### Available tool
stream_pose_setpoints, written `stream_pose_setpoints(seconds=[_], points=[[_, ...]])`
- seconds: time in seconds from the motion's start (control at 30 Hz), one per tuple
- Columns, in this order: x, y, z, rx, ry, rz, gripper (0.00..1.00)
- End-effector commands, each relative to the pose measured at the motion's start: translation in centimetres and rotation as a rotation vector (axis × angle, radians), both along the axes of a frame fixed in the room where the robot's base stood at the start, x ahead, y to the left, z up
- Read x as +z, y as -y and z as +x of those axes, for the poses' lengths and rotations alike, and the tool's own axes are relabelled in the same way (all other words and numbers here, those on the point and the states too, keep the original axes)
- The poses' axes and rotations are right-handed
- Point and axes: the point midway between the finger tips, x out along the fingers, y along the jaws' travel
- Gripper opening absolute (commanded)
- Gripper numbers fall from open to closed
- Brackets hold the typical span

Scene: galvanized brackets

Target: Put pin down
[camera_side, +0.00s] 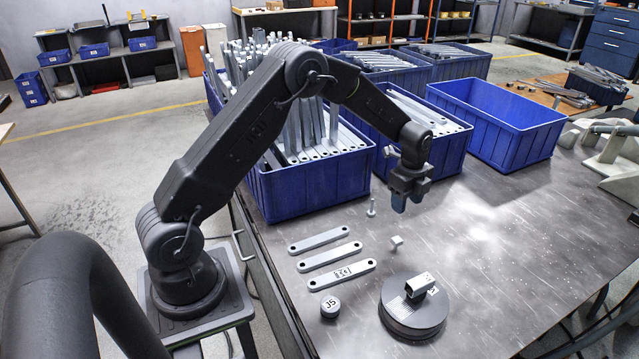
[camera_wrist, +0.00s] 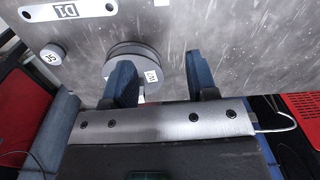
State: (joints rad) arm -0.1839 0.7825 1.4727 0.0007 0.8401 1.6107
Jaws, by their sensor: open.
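A small grey metal pin (camera_side: 371,208) stands upright on the dark metal table in the side view, left of my gripper (camera_side: 407,202). My gripper points down above the table, with its blue fingers apart and nothing seen between them. The pin and the gripper look apart in the side view. In the wrist view my gripper (camera_wrist: 160,80) shows its two blue fingers spread wide. I cannot make out the pin in the wrist view.
Three flat bars (camera_side: 330,254) lie left of a small metal piece (camera_side: 396,242). A round dark base (camera_side: 412,318) carries a metal block (camera_side: 420,285); a round piece marked J5 (camera_side: 330,307) lies beside it. Blue bins (camera_side: 315,190) line the back; one (camera_side: 510,140) is empty.

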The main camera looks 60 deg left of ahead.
Motion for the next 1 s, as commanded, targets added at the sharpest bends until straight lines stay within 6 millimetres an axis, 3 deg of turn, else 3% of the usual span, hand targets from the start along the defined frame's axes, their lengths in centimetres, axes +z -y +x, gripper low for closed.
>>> stream_pose_setpoints(seconds=[0.03,0.2,0.3,0.5,0.63,0.8,1.0], points=[[3.1,0.7,-0.7,0.062,0.032,0.001,0.53],[11.2,3.1,-5.1,0.320,0.114,-0.020,0.53],[15.1,4.4,-8.3,0.472,0.163,-0.044,0.53],[20.5,6.8,-15.9,0.774,0.256,-0.121,0.53],[22.3,8.0,-21.2,0.968,0.306,-0.191,0.53],[22.7,9.0,-27.3,1.193,0.352,-0.292,0.53],[22.0,9.5,-31.0,1.351,0.372,-0.372,0.53]])
